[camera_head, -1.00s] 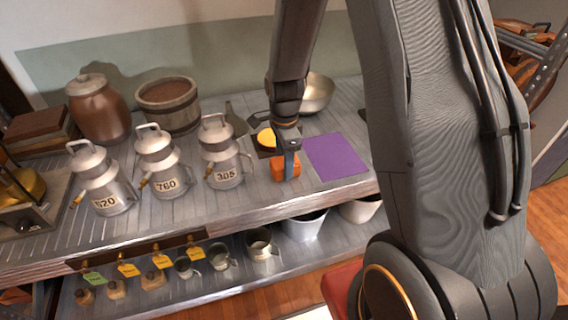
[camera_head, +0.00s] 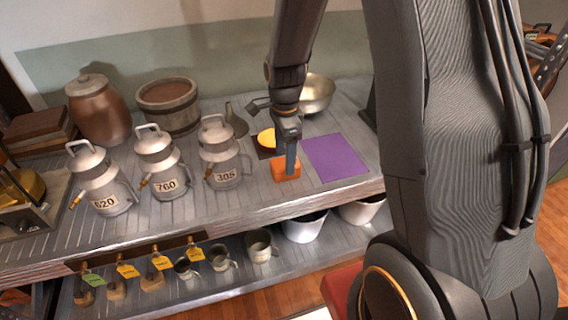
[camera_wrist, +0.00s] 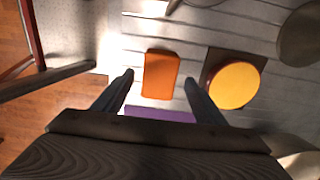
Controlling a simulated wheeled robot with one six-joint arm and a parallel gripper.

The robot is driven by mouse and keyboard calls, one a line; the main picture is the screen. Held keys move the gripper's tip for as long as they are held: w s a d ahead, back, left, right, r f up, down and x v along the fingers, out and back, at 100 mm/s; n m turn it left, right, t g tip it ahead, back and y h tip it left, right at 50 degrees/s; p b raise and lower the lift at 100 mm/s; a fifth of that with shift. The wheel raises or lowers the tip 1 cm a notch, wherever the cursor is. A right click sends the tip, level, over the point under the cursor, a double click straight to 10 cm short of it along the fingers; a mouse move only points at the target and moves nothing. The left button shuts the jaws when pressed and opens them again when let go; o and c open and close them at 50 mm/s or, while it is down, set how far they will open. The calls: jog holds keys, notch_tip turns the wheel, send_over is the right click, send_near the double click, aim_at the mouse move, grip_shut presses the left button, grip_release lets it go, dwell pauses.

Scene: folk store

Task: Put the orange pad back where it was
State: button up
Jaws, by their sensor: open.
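The orange pad (camera_head: 285,170) sits on the grey slatted shelf top near its front edge, left of a flat purple sheet (camera_head: 336,157). My gripper (camera_head: 287,160) is directly over the pad in the head view, partly hiding it. In the wrist view the pad (camera_wrist: 160,75) lies between and a little beyond the two spread fingertips (camera_wrist: 159,80). The fingers are open and show clear gaps on both sides of the pad. The purple sheet (camera_wrist: 160,114) shows at the near side of the pad.
A yellow disc (camera_head: 266,138) on a dark square base lies just behind the pad. A metal bowl (camera_head: 316,94) stands behind the purple sheet.

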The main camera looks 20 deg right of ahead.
notch_tip(320, 180, up, 7)
jog(key=s+r+n, duration=0.1)
jog(key=s+n, duration=1.6)
jog(key=n, duration=0.1)
jog(key=shift+s+r, duration=0.2)
jog(key=shift+r, duration=0.2)
jog(key=shift+a, duration=0.1)
